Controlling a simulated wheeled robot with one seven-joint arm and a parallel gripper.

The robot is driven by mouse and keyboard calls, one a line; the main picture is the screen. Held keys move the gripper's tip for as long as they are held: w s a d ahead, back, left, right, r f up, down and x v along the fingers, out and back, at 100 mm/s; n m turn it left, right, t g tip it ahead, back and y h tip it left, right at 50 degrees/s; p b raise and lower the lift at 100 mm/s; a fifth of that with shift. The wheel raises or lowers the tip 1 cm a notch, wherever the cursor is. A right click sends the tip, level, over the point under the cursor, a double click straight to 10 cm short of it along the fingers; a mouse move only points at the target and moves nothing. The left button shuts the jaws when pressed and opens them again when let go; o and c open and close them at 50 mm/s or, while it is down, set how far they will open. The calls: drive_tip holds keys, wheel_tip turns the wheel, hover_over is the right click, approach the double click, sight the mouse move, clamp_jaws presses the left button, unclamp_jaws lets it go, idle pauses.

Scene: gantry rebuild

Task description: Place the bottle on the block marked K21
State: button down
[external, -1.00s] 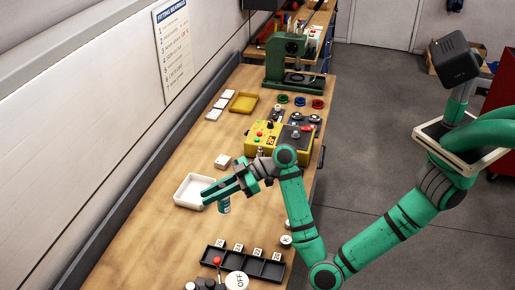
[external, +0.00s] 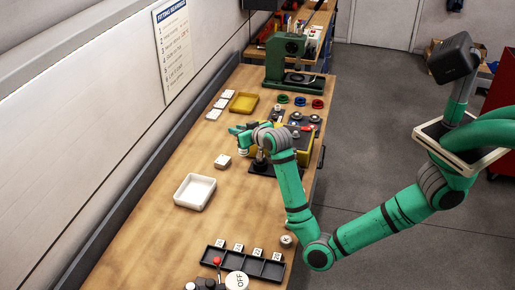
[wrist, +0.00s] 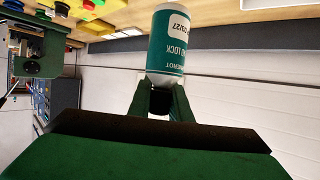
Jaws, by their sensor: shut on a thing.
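My gripper (external: 236,130) is over the far part of the bench, left of the yellow control box. The wrist view shows its two fingers (wrist: 160,95) shut on a teal bottle (wrist: 168,45) with a white label. In the external view I cannot make the bottle out clearly at the gripper. Several white blocks lie on the bench: one (external: 222,161) by itself, and a row (external: 213,114) near the yellow tray. No mark reading K21 is legible on them.
A yellow control box (external: 304,150) is partly hidden by my arm. A white tray (external: 179,203) and a yellow tray (external: 232,103) stand on the bench. A green press (external: 287,48) stands behind. A black divided rack (external: 226,259) with marked tiles is at the front. Bench left of centre is clear.

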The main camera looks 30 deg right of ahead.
drive_tip(key=w+a+f+m+h, duration=0.1)
drive_tip(key=w+a+f, duration=0.1)
drive_tip(key=w+f, duration=0.9)
drive_tip(key=shift+a+x, duration=0.3)
drive_tip(key=shift+x, duration=1.3)
drive_tip(key=shift+r, duration=0.1)
drive_tip(key=c, duration=1.6)
unclamp_jaws()
drive_tip(key=shift+c, duration=0.2)
